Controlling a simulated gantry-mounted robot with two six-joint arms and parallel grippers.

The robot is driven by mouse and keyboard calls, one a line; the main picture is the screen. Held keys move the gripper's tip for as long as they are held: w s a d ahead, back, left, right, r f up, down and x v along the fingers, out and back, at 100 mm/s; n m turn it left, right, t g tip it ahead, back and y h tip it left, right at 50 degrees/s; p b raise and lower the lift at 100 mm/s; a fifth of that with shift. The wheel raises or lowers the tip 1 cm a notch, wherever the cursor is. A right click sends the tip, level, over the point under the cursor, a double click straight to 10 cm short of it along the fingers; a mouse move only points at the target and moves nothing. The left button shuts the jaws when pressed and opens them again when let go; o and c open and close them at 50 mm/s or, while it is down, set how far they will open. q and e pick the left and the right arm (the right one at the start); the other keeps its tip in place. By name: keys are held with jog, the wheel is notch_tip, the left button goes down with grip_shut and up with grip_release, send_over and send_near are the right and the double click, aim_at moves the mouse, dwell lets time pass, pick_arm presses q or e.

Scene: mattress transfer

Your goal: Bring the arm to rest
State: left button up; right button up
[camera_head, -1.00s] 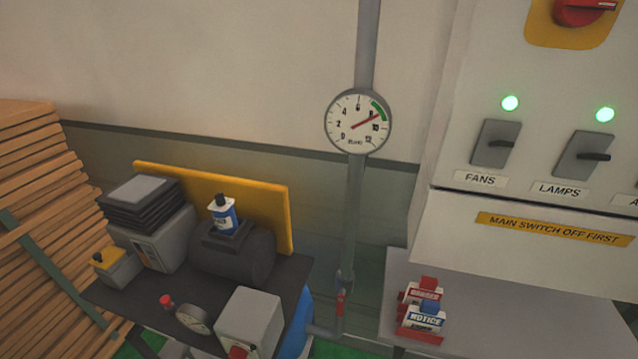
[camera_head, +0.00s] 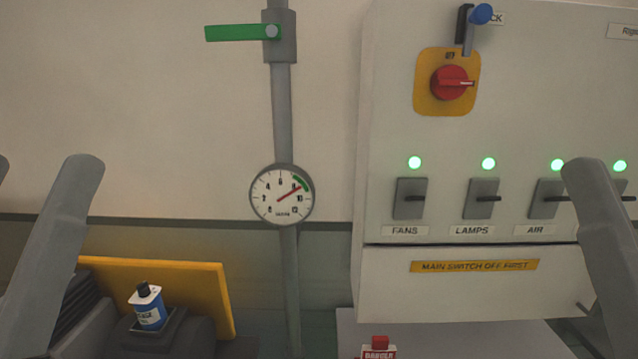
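Grey links of my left arm (camera_head: 50,250) rise at the left edge of the head view. A grey link of my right arm (camera_head: 606,245) stands at the right, in front of the switch cabinet (camera_head: 400,285). Neither gripper's fingers can be made out, so what they hold, if anything, is hidden. The links cover part of the compressor area at left and the right part of the cabinet.
The cabinet carries a red rotary switch (camera_head: 450,83), several lever switches and lit green lamps. A pressure gauge (camera_head: 282,195) and a green-handled valve (camera_head: 240,32) sit on the wall pipe. A blue bottle (camera_head: 148,308) stands on the compressor (camera_head: 165,340).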

notch_tip(320, 180, up, 29)
jog(key=p, duration=2.7)
jog(key=shift+r, duration=0.15)
